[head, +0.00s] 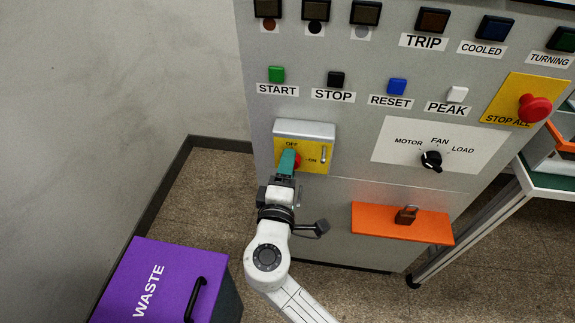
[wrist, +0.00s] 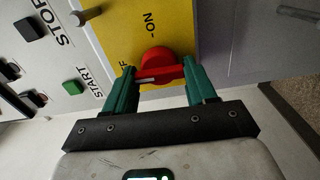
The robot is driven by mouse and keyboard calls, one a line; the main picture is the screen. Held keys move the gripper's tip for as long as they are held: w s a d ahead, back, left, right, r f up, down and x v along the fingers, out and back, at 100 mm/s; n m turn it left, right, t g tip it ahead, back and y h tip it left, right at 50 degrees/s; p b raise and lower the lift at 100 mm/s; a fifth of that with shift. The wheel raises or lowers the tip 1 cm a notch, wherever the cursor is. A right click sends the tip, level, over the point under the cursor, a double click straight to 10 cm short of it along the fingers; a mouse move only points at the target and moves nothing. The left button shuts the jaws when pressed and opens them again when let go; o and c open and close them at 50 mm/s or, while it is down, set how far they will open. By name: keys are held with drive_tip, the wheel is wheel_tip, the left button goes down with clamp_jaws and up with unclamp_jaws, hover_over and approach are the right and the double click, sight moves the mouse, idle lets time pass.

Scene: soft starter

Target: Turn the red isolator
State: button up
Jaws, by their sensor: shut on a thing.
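The red isolator (wrist: 160,66) is a round red knob with a raised grip bar, set on a yellow plate (head: 318,158) marked OFF and ON. In the head view only a sliver of the red knob (head: 297,161) shows beside my gripper (head: 289,161). In the wrist view my gripper (wrist: 160,84) has its two green fingers on either side of the knob's bar, shut on it. The bar lies roughly across the wrist picture, from finger to finger. A light line marks the bar's left part. Part of the OFF label is hidden by a finger.
An orange ledge with a padlock (head: 406,215) sits lower right. A purple waste bin (head: 150,280) stands lower left. Open floor lies between bin and cabinet.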

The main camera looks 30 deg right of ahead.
drive_tip(key=shift+a+n, duration=0.1)
drive_tip(key=shift+n, duration=0.2)
drive_tip(key=o, duration=0.8)
drive_tip(key=v, duration=1)
drive_tip(key=shift+s+a, duration=0.25)
drive_tip(key=shift+s, duration=0.05)
